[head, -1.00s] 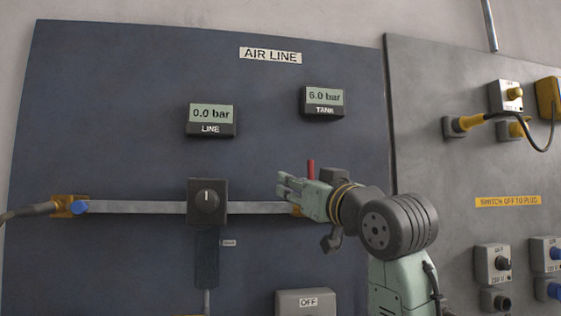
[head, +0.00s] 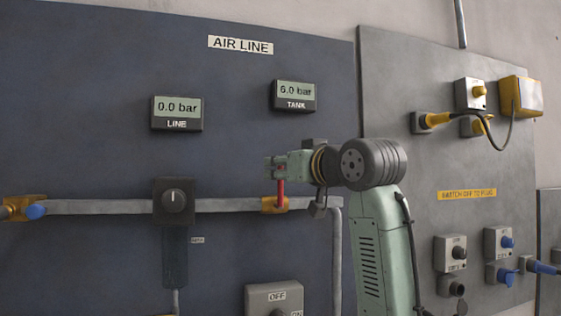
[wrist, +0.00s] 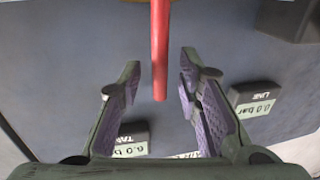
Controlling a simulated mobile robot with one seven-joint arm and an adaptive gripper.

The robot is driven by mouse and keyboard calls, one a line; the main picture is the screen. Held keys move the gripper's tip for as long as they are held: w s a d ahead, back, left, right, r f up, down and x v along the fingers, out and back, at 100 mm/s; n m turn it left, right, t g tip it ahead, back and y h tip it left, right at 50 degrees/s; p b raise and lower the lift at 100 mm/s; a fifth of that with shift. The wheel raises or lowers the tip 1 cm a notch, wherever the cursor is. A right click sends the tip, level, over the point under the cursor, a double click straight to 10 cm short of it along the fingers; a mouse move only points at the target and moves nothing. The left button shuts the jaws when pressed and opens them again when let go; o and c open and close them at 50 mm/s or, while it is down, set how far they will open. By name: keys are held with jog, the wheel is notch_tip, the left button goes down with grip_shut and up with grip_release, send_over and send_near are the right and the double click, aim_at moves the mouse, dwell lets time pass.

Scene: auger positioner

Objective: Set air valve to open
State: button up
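The air valve is a brass body (head: 275,204) on the grey pipe, with a red lever (head: 280,192) pointing upward, across the pipe. My gripper (head: 272,166) is at the upper end of the lever, above the brass body. In the wrist view the red lever (wrist: 160,50) extends between the two spread fingers (wrist: 158,82), with gaps on both sides. Contact is not visible. The line gauge (head: 177,113) reads 0.0 bar and the tank gauge (head: 295,96) reads 6.0 bar.
A black knob box (head: 174,202) sits on the pipe (head: 105,207) left of the valve. A grey OFF switch box (head: 274,297) is below. The grey panel at right carries plugs and a yellow box (head: 521,96).

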jog(key=shift+w+a, duration=0.25)
jog(key=shift+w, duration=0.15)
grip_shut()
dwell(0.7)
